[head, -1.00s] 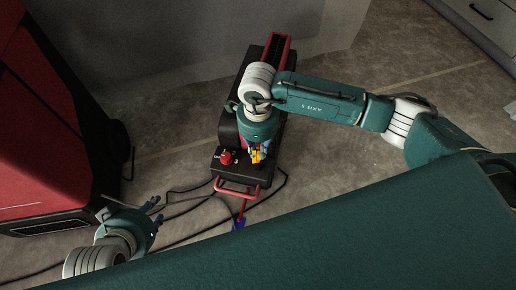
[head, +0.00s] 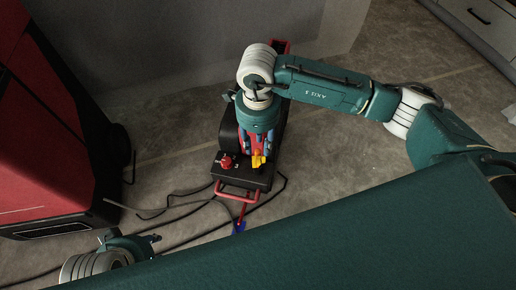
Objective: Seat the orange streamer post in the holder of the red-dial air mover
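The air mover (head: 228,132) is a black machine with a red dial (head: 226,161) and a red front handle (head: 236,194). A small orange-yellow piece, which looks like part of the streamer post (head: 258,161), shows above its dark front top, right of the dial. My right gripper (head: 257,156) points down at this piece, with red and blue parts between or beside its fingers. Its grip, the post's lower end and the holder are hidden or too small to tell. My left gripper (head: 152,238) is empty at lower left, fingers apart, partly hidden by my own body.
A large red and black cabinet (head: 45,130) stands on the left. Dark cables (head: 185,205) lie on the floor in front of the air mover, near a blue piece (head: 239,227). Pale drawers (head: 485,20) stand at top right. The floor right of the air mover is clear.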

